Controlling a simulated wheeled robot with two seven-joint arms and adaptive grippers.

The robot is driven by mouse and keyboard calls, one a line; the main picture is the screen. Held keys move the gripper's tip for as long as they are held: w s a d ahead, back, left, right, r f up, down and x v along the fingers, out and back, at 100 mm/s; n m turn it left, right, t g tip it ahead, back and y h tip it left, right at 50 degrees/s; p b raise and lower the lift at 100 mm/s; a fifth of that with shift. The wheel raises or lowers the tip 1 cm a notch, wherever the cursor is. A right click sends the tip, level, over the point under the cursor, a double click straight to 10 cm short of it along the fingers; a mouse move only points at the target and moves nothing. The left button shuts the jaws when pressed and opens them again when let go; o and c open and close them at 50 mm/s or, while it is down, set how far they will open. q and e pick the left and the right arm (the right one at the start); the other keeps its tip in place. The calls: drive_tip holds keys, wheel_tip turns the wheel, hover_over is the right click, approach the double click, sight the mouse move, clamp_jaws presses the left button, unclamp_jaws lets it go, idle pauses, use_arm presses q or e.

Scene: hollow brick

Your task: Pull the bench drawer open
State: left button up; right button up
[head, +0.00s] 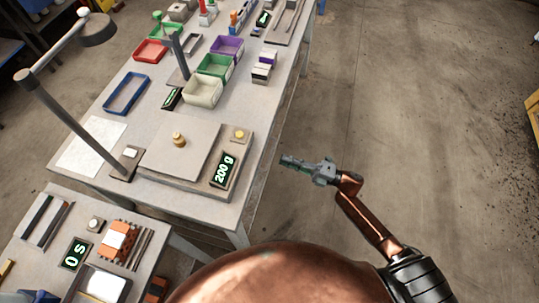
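The bench (228,122) runs from the lower left to the top of the head view, with its side edge facing my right gripper. I cannot make out a drawer front or handle; the side under the bench top is steep to the camera and mostly hidden. My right gripper (284,160) is beside this edge, over the floor, with its fingers pointing left towards the bench. A small gap shows between the fingertips and the bench, and whether the fingers are apart cannot be told. My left gripper is not in view.
A scale (178,150) with a brass weight and a 200 g display (223,170) sits near the bench edge. A lamp (62,115) and coloured bins (215,66) stand on the bench. A lower table (62,210) is at bottom left. The floor (440,130) to the right is clear.

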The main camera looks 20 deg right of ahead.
sight(271, 155)
drive_tip(key=x, duration=0.6)
drive_tip(key=shift+w+a, duration=0.15)
drive_tip(key=shift+a, duration=0.05)
clamp_jaws()
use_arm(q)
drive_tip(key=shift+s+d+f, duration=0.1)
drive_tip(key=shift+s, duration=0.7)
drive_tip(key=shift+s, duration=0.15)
